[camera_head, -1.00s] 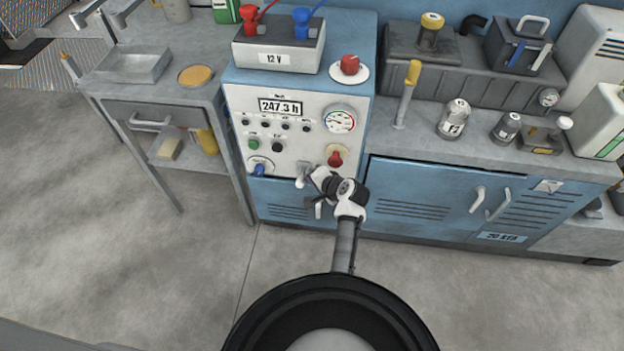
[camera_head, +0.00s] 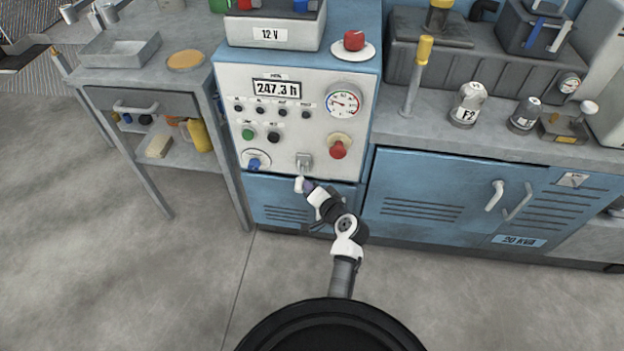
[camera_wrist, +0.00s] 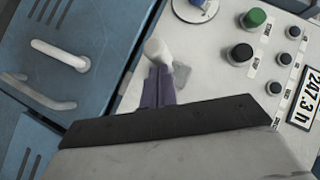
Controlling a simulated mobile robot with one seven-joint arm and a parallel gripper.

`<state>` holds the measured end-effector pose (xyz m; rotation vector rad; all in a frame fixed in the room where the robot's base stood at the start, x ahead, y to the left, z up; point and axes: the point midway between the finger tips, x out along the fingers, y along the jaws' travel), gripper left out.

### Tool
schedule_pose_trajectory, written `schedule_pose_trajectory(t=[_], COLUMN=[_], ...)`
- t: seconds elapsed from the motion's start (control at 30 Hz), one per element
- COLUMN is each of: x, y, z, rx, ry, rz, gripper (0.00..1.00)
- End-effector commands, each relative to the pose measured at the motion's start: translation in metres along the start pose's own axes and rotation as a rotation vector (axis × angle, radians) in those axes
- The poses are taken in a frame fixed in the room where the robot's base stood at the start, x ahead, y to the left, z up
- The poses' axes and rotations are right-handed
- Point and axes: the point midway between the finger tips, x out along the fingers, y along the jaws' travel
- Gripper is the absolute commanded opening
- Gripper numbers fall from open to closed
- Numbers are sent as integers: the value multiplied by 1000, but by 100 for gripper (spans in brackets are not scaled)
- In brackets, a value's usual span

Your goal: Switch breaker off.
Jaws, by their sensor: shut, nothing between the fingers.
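The breaker (camera_head: 304,161) is a small grey switch low on the white control panel (camera_head: 240,92), left of the red knob. A pale rounded tip, apparently its lever end (camera_head: 299,184), sticks out below it. In the wrist view the pale tip (camera_wrist: 157,50) stands just beyond my fingers, with part of the grey breaker body (camera_wrist: 182,72) beside it. My gripper (camera_head: 308,187) is shut and empty, with its purple fingers (camera_wrist: 158,88) at or very near the tip. I cannot tell whether they touch. My fingers partly hide the breaker in the wrist view.
A red knob (camera_head: 338,149) sits right of the breaker and a blue knob (camera_head: 255,161) left of it. Green and black buttons (camera_head: 248,134) are above. Blue cabinet doors with handles (camera_head: 494,196) lie to the right. The floor in front is clear.

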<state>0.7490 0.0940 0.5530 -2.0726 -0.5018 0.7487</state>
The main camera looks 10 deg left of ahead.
Motion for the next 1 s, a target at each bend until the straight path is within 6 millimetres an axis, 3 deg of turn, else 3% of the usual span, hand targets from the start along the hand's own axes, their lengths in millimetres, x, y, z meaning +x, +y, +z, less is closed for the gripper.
schedule_pose_trajectory(t=[1.0], x=[-6], y=[-15], z=[-9], rx=[1], ry=[0], rz=[1], gripper=[0])
